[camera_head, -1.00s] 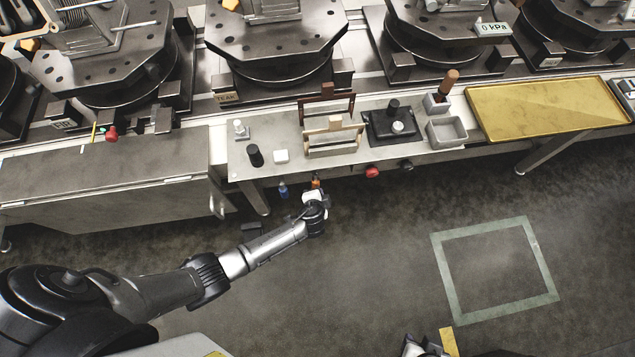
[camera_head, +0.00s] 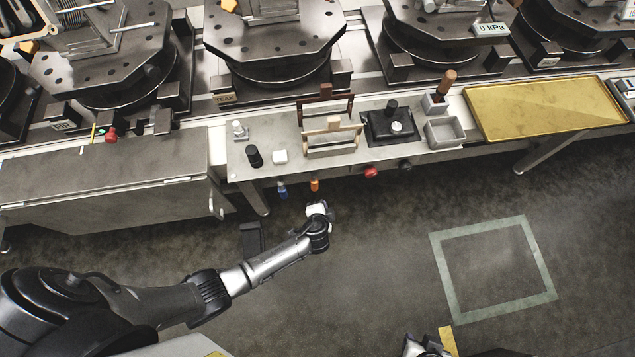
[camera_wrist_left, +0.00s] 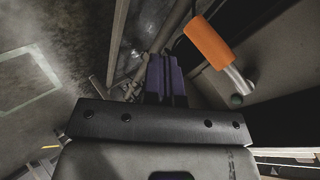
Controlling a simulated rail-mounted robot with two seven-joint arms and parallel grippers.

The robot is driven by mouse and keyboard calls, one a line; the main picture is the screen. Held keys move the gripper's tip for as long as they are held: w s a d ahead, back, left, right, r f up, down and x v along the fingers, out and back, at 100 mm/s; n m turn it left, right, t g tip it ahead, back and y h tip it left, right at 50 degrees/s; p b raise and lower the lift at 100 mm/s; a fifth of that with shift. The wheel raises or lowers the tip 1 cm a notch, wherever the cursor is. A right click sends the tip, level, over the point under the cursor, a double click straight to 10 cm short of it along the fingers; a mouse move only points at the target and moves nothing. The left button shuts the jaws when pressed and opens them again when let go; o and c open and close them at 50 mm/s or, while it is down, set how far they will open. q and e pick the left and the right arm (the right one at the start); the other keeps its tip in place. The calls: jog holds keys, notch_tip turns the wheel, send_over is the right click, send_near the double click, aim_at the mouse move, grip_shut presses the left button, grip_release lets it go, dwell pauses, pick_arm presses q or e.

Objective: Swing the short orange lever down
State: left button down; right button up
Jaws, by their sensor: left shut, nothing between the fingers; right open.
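The short orange lever (camera_head: 314,185) shows below the front edge of the bench in the head view, beside a blue handle. In the left wrist view the orange grip (camera_wrist_left: 208,42) sits on a short metal rod, slanting, to the upper right of my fingers. My left gripper (camera_head: 318,207) is just below the lever in the head view. Its dark fingers (camera_wrist_left: 166,78) are shut and empty, and a gap shows between them and the orange grip. My right gripper (camera_head: 426,346) is open at the bottom edge of the head view, mostly cut off.
The blue handle (camera_head: 282,190) hangs left of the lever. Red (camera_head: 371,172) and black (camera_head: 405,164) knobs sit on the bench front to the right. The bench top (camera_head: 300,170) holds blocks and small bins. A taped square (camera_head: 447,285) marks open floor.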

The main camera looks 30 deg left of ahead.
pick_arm(q)
jog(key=f+p+v, duration=0.1)
jog(key=p+v, duration=0.1)
jog(key=v, duration=0.7)
jog(key=shift+s+d, duration=0.25)
jog(key=shift+s, duration=0.2)
